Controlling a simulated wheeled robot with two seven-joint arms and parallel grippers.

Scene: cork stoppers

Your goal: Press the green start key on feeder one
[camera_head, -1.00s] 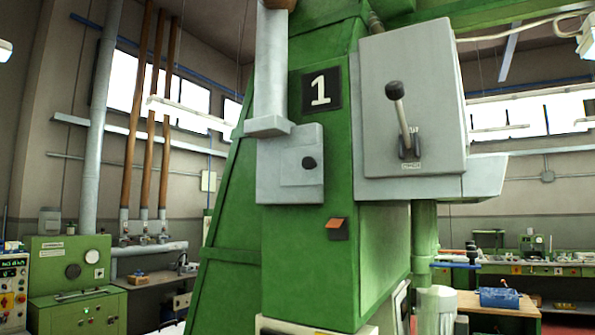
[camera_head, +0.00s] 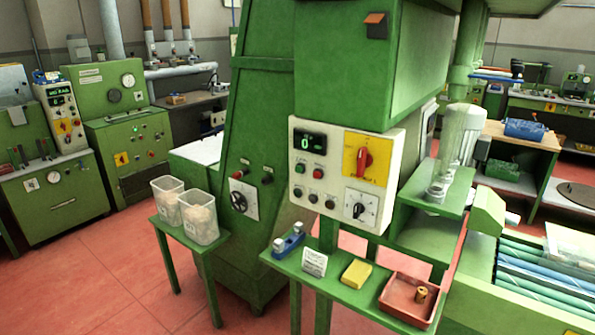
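The white control panel (camera_head: 334,180) on the green machine faces me near the middle of the view. A small green key (camera_head: 300,168) sits at its left side, below the dark display (camera_head: 309,142), which reads what looks like 0. A red key (camera_head: 318,173) is just right of the green key. Several dark buttons (camera_head: 314,198) line the row below. A red rotary switch on a yellow plate (camera_head: 367,157) and a dial (camera_head: 360,208) are on the panel's right. Neither of my grippers shows.
A green shelf (camera_head: 340,289) under the panel holds a blue-and-white tool, a card, a yellow block (camera_head: 356,274) and a red tray (camera_head: 408,301). Two clear bins (camera_head: 199,217) stand on a stand at left. Open red floor (camera_head: 90,275) lies at front left.

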